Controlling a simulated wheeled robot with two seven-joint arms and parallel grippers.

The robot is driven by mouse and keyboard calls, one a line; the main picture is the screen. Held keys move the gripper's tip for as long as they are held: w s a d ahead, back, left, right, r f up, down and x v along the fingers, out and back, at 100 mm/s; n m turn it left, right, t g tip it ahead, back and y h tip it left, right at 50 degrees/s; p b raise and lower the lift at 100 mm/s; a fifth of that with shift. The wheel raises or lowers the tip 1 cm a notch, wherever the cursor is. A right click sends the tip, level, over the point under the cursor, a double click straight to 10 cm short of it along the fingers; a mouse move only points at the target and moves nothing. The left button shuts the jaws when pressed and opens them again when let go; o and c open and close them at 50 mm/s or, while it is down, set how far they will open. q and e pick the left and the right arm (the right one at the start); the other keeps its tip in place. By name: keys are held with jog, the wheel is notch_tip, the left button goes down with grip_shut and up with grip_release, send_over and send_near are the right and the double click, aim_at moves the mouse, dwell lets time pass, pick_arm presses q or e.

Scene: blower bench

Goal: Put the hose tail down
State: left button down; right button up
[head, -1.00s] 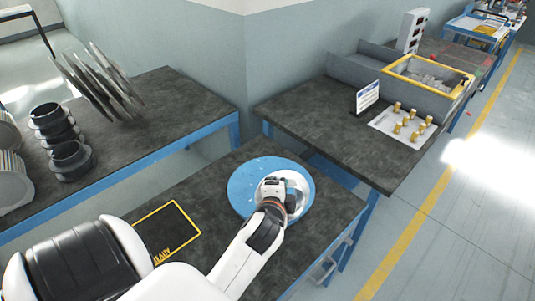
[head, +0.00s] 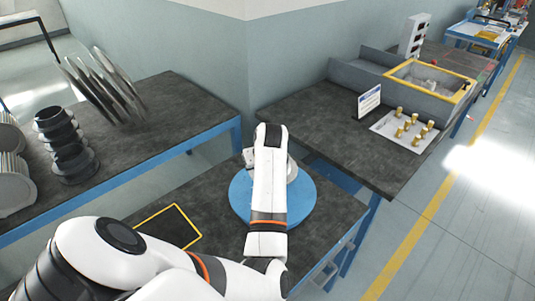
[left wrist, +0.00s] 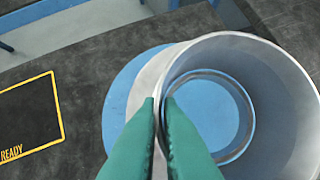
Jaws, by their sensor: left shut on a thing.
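The hose tail appears as a light grey, wide open tube (left wrist: 285,90) in the left wrist view. My left gripper (left wrist: 162,100) has green fingers shut on the near-left edge of its wall. Through its opening I see a narrower ring and blue surface below. The blue round plate (head: 242,196) lies on the dark bench in the head view, with the tube over it; I cannot tell whether they touch. My white arm hides most of the tube and the gripper in the head view. My right gripper is not in view.
A yellow-bordered dark mat (head: 172,228) lies left of the plate and reads READY in the wrist view. The left bench (head: 165,105) holds black ringed parts (head: 65,145) and tilted discs (head: 100,85). The right bench holds brass fittings (head: 413,127) and a yellow-rimmed bin (head: 432,78).

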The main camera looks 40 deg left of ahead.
pick_arm(q)
notch_tip(320, 180, down, 8)
jog(key=shift+f+p, duration=0.15)
jog(key=shift+p, duration=0.3)
jog(key=c, duration=1.6)
grip_release()
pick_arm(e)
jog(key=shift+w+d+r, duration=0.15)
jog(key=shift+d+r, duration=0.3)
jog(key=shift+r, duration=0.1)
